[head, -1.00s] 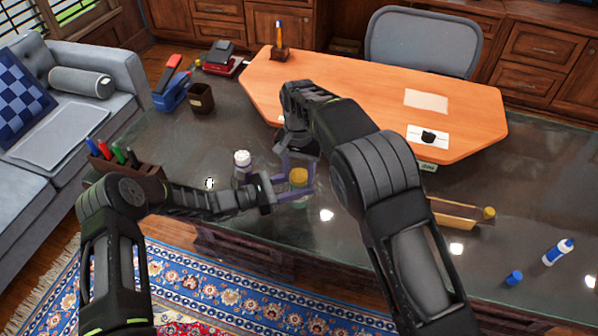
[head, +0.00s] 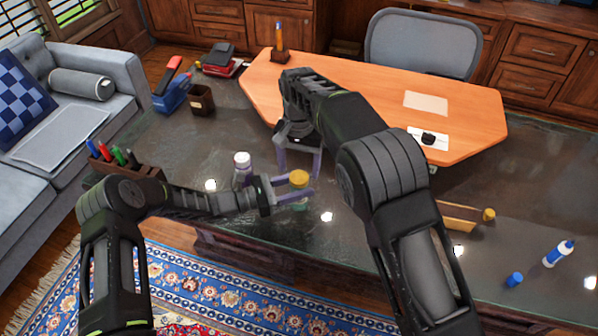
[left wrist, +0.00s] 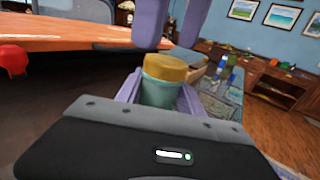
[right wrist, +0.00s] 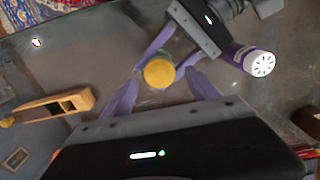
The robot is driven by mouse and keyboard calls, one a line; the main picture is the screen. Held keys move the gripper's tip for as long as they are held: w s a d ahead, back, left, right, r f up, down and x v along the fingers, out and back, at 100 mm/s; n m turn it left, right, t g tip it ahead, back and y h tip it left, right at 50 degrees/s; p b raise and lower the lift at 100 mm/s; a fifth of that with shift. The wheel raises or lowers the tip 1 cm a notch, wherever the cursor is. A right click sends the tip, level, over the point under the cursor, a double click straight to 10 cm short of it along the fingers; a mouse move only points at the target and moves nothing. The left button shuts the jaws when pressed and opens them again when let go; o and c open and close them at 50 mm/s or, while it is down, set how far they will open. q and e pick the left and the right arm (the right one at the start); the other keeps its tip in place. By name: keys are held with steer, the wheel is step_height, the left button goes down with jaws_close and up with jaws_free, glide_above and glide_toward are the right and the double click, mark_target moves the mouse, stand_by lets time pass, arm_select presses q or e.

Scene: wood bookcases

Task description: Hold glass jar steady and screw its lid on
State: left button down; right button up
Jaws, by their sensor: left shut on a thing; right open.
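The glass jar (left wrist: 159,93) has a yellow lid (head: 299,177) resting on its top; whether the lid is threaded tight cannot be told. My left gripper (head: 292,190) is shut around the jar's sides, and the jar stands upright over the glass tabletop. The lid also shows in the right wrist view (right wrist: 159,72). My right gripper (head: 298,172) is open and empty above and just behind the lid, with its purple fingers pointing down. In the right wrist view its fingertips (right wrist: 158,85) are apart, short of the lid. In the left wrist view those fingers hang above the lid.
A white-capped bottle (head: 242,168) stands just left of the jar. A wooden piece (head: 455,214), a blue cap (head: 514,279) and a glue bottle (head: 558,252) lie to the right. A pen holder (head: 125,165) is at left. The orange desktop (head: 370,95) lies behind.

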steer(key=shift+r, duration=0.55)
steer(key=shift+c, duration=0.4)
